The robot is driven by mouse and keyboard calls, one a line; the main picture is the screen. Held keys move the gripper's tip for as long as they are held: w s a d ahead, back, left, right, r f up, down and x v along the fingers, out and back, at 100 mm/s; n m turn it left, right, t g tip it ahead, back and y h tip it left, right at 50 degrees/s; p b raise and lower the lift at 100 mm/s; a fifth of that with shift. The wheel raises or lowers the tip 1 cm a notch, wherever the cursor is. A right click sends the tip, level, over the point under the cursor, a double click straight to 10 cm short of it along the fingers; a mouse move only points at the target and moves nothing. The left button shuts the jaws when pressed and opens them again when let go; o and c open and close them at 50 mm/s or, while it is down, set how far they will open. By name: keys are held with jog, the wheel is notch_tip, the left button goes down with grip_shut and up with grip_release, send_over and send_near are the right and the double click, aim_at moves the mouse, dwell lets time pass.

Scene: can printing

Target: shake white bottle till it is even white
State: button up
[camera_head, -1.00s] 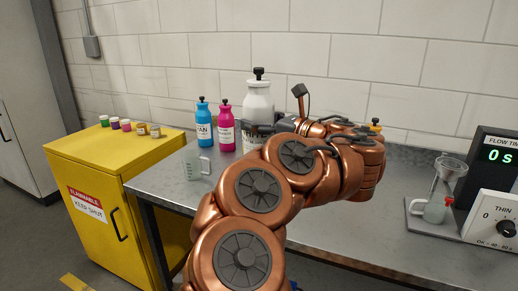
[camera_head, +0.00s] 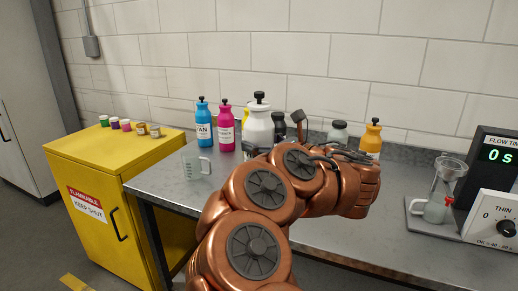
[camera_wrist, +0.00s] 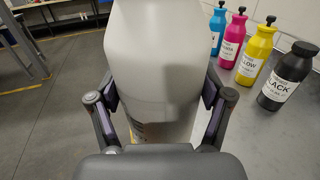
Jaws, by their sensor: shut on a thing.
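The white bottle (camera_head: 258,124) with a black cap shows behind my arm in the head view, its lower part hidden by the arm. In the wrist view the white bottle (camera_wrist: 156,60) fills the middle, between the two fingers of my gripper (camera_wrist: 157,104), which is shut on it. Its surface looks greyish white there, and part of a label shows at its lower left. Its cap is out of the wrist view. In the head view my gripper is mostly hidden behind my own arm.
Cyan (camera_head: 203,126), magenta (camera_head: 226,128), yellow (camera_wrist: 257,52) and black (camera_wrist: 288,76) bottles stand close by. A clear beaker (camera_head: 196,166) is at the bench's left, an orange bottle (camera_head: 371,138) and grey-capped bottle (camera_head: 338,131) at the back. A viscosity cup stand (camera_head: 432,208) is at right.

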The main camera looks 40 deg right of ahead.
aim_at(259, 121)
jog(key=shift+r, duration=0.1)
notch_tip(259, 121, up, 6)
jog(key=shift+a+f, duration=0.1)
jog(key=shift+f, duration=3)
notch_tip(259, 121, up, 6)
jog(key=shift+s+f, duration=0.1)
jog(key=shift+f, duration=0.15)
jog(key=shift+r, duration=0.1)
notch_tip(259, 121, down, 6)
jog(key=shift+r, duration=0.25)
jog(key=shift+w, duration=0.2)
